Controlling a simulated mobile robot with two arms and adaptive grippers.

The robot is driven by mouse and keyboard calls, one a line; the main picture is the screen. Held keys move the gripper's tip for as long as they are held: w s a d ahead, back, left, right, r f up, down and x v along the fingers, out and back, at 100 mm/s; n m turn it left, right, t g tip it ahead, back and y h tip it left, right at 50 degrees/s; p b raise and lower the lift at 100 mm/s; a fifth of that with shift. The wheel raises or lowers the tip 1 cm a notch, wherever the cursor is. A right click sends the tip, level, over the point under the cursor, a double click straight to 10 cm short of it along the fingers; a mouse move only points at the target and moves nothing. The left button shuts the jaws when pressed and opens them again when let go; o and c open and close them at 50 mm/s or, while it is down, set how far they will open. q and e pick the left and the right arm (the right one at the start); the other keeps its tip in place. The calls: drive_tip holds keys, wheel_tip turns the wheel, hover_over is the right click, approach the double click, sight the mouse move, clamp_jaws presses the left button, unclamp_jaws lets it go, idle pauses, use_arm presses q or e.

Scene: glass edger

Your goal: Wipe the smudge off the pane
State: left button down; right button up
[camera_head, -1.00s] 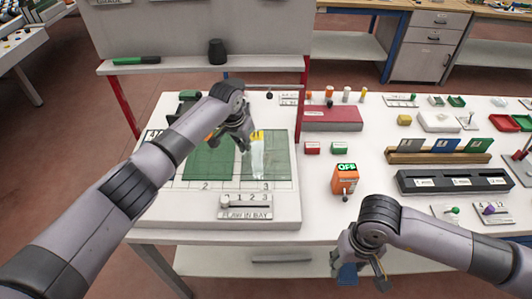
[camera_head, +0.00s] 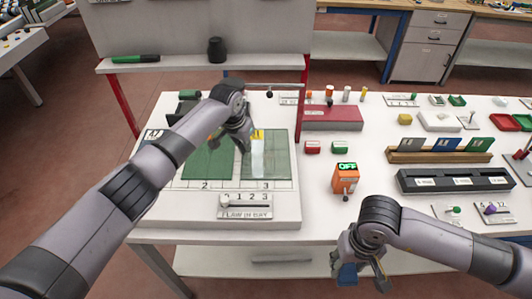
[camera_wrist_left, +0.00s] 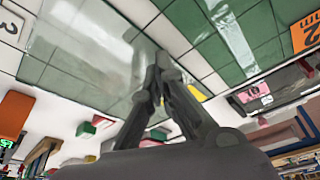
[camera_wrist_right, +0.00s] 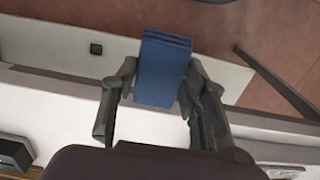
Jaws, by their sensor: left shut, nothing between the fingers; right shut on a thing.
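A clear pane (camera_head: 278,165) lies on the right green field of the white bed, above the number 3. A pale streak (camera_head: 257,160) shows on its left part; I cannot tell smudge from glare. The pane also shows in the left wrist view (camera_wrist_left: 85,50), with a whitish haze near the fingertips. My left gripper (camera_head: 245,147) is shut and empty, its tips over the pane's upper left; contact is unclear. My right gripper (camera_head: 364,278) is shut on a blue block-like pad (camera_wrist_right: 165,68), off the table's front edge. The pad partly shows in the head view (camera_head: 347,274).
A "flaw in bay" slider plate (camera_head: 245,207) sits at the bed's front. An orange box reading OFF (camera_head: 345,178) stands right of the bed. Racks (camera_head: 440,150) and a black tray (camera_head: 455,181) fill the right side. A shelf (camera_head: 180,63) stands behind the bed.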

drive_tip(key=shift+r, duration=0.1)
